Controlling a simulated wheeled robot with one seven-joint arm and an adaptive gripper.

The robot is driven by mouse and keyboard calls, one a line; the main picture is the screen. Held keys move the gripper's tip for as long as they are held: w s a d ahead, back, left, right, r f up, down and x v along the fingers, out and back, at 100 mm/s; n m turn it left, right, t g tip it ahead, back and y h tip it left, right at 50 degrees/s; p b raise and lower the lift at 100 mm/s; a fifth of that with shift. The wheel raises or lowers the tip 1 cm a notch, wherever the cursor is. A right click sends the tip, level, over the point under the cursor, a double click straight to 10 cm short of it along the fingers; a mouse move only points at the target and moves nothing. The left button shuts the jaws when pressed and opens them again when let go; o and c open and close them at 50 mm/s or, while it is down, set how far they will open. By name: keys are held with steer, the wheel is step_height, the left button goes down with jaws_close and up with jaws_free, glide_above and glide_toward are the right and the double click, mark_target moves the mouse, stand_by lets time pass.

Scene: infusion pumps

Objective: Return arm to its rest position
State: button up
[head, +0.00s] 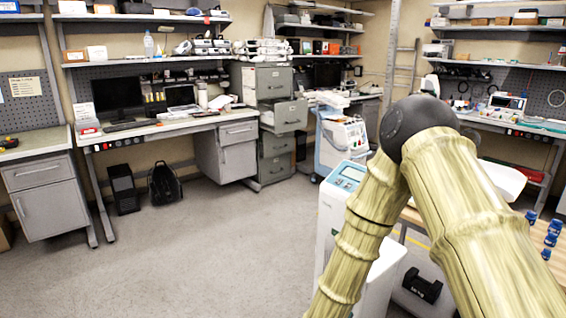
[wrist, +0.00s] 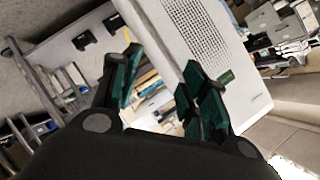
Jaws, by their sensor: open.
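My arm (head: 430,190) rises from the bottom right of the head view, bends at a dark joint and comes back down past the bottom edge. The gripper is outside the head view. In the wrist view my gripper (wrist: 157,92) is open, with its green-padded fingers apart and nothing between them. A light grey panel with a perforated grille (wrist: 205,45) is just beyond the fingers, at the upper right. I cannot tell whether the right finger touches it.
A white device with a screen (head: 348,176) stands close behind my arm. A wheeled machine (head: 340,140) stands farther back. Workbenches (head: 165,130) line the back wall. The floor (head: 200,245) at left is clear.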

steer(key=s+d+f+n+g+y+p, duration=0.25)
steer(key=s+f+n+g+y, duration=0.2)
steer(key=s+f+n, duration=0.65)
steer(key=s+d+f+n+g, duration=0.1)
steer(key=s+f+g, duration=0.1)
steer(key=s, duration=0.7)
steer(key=s+d+f+n+g+y, duration=0.1)
steer(key=s+f+n+g, duration=0.1)
steer(key=s, duration=0.7)
steer(key=s+d+f+n+g+y+p, duration=0.1)
steer(key=s+d+f+n+g, duration=0.1)
steer(key=s+f, duration=0.3)
steer(key=s+g, duration=0.1)
steer(key=s, duration=0.3)
